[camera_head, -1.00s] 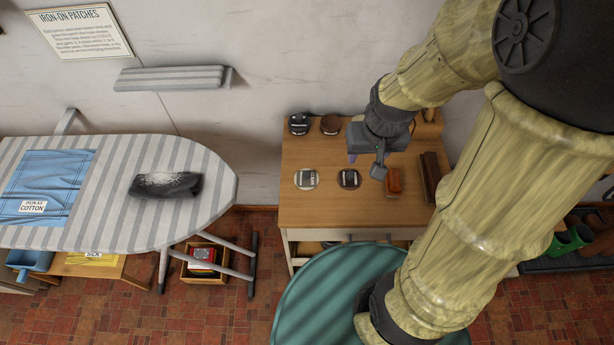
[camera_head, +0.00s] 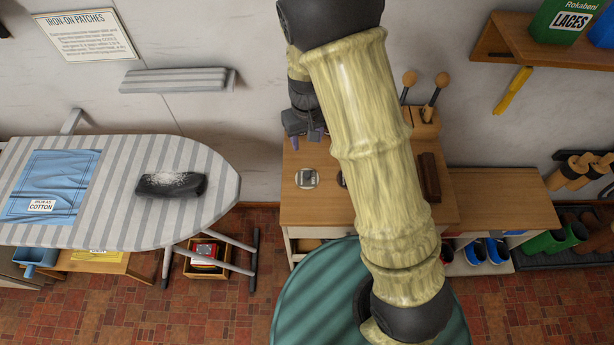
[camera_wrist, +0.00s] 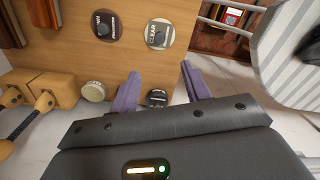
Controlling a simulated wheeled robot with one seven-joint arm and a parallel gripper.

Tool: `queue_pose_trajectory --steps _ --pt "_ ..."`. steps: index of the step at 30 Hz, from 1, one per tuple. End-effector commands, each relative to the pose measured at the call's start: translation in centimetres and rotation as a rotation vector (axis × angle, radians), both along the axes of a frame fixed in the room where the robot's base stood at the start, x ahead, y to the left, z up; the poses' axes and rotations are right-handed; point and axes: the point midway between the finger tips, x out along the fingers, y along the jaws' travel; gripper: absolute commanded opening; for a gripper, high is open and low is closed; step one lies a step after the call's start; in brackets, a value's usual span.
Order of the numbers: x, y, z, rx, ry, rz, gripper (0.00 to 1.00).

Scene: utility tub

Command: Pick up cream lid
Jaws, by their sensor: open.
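A small round cream lid-like piece with a ribbed rim (camera_wrist: 93,91) sits on the wooden bench top, left of my fingers in the wrist view. I cannot tell whether it is a loose lid or caps a jar. My gripper (camera_wrist: 160,73) is open, its purple fingers spread and empty. A dark round tin (camera_wrist: 156,97) shows between the fingers, apparently below them. In the head view, my gripper (camera_head: 308,138) is over the bench's back left corner, and my arm hides the cream piece.
A pale disc marked CLEAR (camera_wrist: 159,34) and a dark disc (camera_wrist: 107,25) lie on the bench (camera_head: 298,212). A wooden block with brushes (camera_wrist: 45,92) stands at left in the wrist view. The striped ironing board (camera_head: 120,190) is beside the bench.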

Motion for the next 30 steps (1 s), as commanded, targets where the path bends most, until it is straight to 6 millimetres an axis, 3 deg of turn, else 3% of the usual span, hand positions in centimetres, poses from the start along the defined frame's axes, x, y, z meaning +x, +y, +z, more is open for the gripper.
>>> queue_pose_trajectory --steps 5,21,30 --pt "-0.1 -0.1 -1.8 -0.002 0.005 0.000 0.47" --pt "-0.1 -0.1 -10.1 -0.002 0.005 -0.002 0.47" --pt "0.0 0.0 -12.1 0.000 0.001 -0.001 0.47"
